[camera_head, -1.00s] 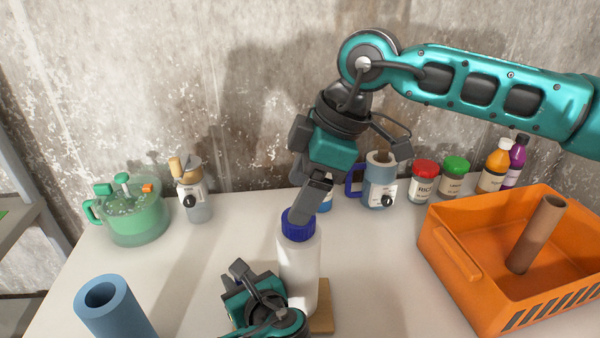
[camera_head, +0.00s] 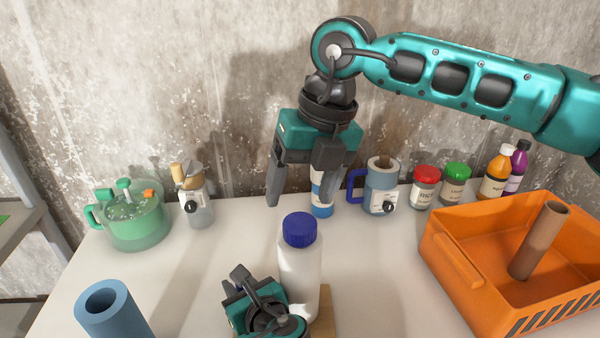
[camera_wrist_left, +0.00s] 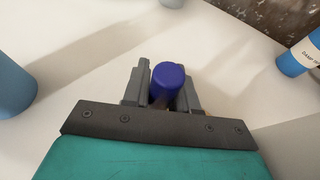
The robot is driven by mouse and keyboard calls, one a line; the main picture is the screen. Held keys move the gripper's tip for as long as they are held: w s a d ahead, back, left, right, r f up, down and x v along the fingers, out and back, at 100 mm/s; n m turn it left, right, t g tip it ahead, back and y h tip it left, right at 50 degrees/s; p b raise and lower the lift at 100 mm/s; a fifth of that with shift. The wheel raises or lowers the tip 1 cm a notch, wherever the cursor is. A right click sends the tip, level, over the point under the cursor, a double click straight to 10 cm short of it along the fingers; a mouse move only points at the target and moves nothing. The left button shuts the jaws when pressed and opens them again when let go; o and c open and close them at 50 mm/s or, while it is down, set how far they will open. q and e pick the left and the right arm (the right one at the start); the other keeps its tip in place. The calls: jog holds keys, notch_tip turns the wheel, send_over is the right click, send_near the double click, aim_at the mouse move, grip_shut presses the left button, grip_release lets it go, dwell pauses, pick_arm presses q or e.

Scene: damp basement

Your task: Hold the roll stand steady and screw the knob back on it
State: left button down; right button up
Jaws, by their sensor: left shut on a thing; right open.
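The roll stand (camera_head: 299,268) is a white upright cylinder on a small wooden base (camera_head: 326,312). The blue ribbed knob (camera_head: 300,229) sits on its top; it also shows in the left wrist view (camera_wrist_left: 167,84). My left gripper (camera_wrist_left: 165,96) is shut on the stand below the knob, a finger on each side. In the head view the left wrist covers part of the stand's lower left. My right gripper (camera_head: 299,198) is open and empty, fingers pointing down, apart from the knob and just above it in the picture.
An orange crate (camera_head: 462,262) holding a brown tube (camera_head: 538,240) stands at right. A blue tube (camera_head: 110,312) is at front left. A green pot (camera_head: 136,224), a grey dispenser (camera_head: 195,207), a blue-handled mug (camera_head: 381,190) and several jars and bottles line the wall. The table's left middle is clear.

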jog(key=n, duration=0.3)
jog(key=shift+r+n, duration=0.15)
jog(key=shift+n, duration=0.25)
jog(key=n, duration=0.5)
jog(key=shift+r+h, duration=0.15)
jog(key=shift+h, duration=0.25)
jog(key=n, duration=0.4)
jog(key=shift+a+r, duration=0.1)
jog(key=n, duration=0.3)
jog(key=shift+r+n+h, duration=0.1)
jog(key=shift+n+h, duration=0.2)
jog(key=shift+n, duration=0.1)
jog(key=n, duration=0.3)
jog(key=shift+r, duration=0.1)
jog(key=n, duration=0.5)
jog(key=shift+r+n+h, duration=0.15)
jog(key=shift+n+h, duration=0.25)
jog(key=n, duration=0.3)
jog(key=shift+s+r, duration=0.1)
jog(key=shift+r, duration=0.05)
jog(key=n, duration=0.5)
jog(key=shift+a+r+h, duration=0.1)
jog(key=shift+r+h, duration=0.05)
jog(key=shift+h, duration=0.15)
